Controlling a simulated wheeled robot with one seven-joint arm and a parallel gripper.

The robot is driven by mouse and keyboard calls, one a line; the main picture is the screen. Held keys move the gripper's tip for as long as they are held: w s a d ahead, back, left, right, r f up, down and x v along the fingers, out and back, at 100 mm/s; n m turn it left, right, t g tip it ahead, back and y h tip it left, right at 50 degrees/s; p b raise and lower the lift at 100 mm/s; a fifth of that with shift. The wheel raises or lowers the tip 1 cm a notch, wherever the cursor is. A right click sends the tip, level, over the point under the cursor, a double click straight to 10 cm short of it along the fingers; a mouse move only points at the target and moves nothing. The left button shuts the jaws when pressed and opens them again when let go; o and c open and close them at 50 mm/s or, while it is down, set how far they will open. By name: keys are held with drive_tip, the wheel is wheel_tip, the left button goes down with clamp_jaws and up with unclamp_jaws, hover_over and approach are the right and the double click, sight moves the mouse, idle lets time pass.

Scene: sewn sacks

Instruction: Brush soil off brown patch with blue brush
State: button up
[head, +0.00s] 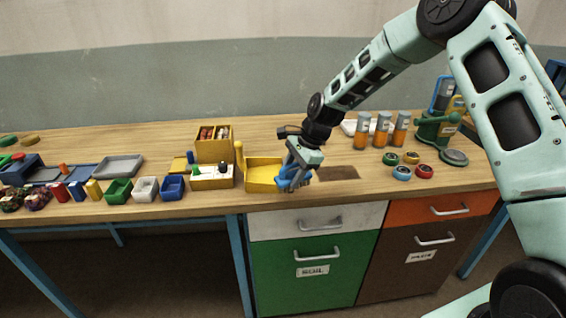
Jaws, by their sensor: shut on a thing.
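My gripper (294,176) is over the front part of the bench, just left of the brown patch. It is shut on the blue brush (289,178), which is partly hidden by the fingers. I cannot tell whether the brush touches the bench top. The brown patch (340,173) is a flat dark rectangle on the wood near the front edge. Any soil on it is too small to make out. A yellow dustpan (261,174) with an upright handle lies directly left of my gripper, partly behind it.
Left of the dustpan stand a wooden box (214,152) and a yellow-edged tray (212,182), then small coloured bins (146,188). Several orange-filled jars (363,130) and a green press (436,128) stand at the right, with coloured lids (402,173) in front.

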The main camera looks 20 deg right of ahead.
drive_tip(key=s+d+f+n+g, duration=0.2)
drive_tip(key=s+d+f+n, duration=0.1)
drive_tip(key=s+n, duration=0.2)
drive_tip(key=s+d+f+n+g+h, duration=0.1)
drive_tip(key=s+d+f+n+g, duration=0.1)
drive_tip(key=s, duration=0.5)
drive_tip(key=s+d+f+n+g, duration=0.1)
drive_tip(key=s+d+f+n, duration=0.3)
drive_tip(key=n, duration=0.4)
drive_tip(key=shift+s+f+g+h, duration=0.4)
drive_tip(key=shift+s+f, duration=0.35)
drive_tip(key=shift+s, duration=0.3)
